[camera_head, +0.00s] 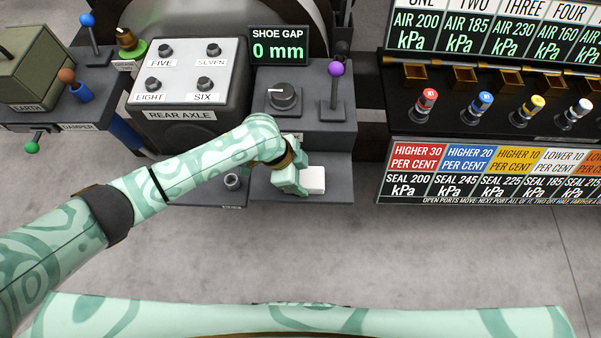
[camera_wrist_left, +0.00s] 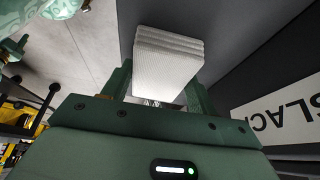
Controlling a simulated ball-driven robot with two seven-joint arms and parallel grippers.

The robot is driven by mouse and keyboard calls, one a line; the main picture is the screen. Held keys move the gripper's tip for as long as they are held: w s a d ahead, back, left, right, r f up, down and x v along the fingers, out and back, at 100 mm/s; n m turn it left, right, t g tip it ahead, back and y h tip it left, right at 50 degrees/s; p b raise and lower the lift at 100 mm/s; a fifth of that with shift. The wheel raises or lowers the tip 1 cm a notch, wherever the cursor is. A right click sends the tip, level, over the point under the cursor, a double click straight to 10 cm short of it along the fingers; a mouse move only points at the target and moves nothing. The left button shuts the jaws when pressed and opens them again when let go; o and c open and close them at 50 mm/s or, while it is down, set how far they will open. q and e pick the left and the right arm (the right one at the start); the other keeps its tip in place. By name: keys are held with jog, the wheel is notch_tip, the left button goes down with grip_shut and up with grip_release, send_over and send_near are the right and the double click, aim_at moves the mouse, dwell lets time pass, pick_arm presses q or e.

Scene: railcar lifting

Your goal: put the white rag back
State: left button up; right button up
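The white rag (camera_head: 313,180) is a small folded pad at the low grey shelf under the shoe gap panel. My left gripper (camera_head: 290,182) is right against its left side in the head view. In the left wrist view the rag (camera_wrist_left: 167,62) shows as ribbed white layers between and beyond the tips of my left gripper (camera_wrist_left: 158,92). The fingers are apart by about the rag's width; whether they press on it cannot be made out. Whether the rag rests on the shelf is also unclear. My right gripper is not in view.
Above the shelf are a black knob (camera_head: 283,96) and a purple-topped lever (camera_head: 335,88). A rear axle button box (camera_head: 188,85) stands to the left. At right is a rack with coloured plugs (camera_head: 480,108) over a label board (camera_head: 470,172). The grey floor (camera_head: 420,250) in front is clear.

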pick_arm(q)
jog(key=o, duration=0.4)
jog(key=p+v, duration=0.6)
jog(key=v, duration=0.6)
jog(key=shift+r, duration=0.1)
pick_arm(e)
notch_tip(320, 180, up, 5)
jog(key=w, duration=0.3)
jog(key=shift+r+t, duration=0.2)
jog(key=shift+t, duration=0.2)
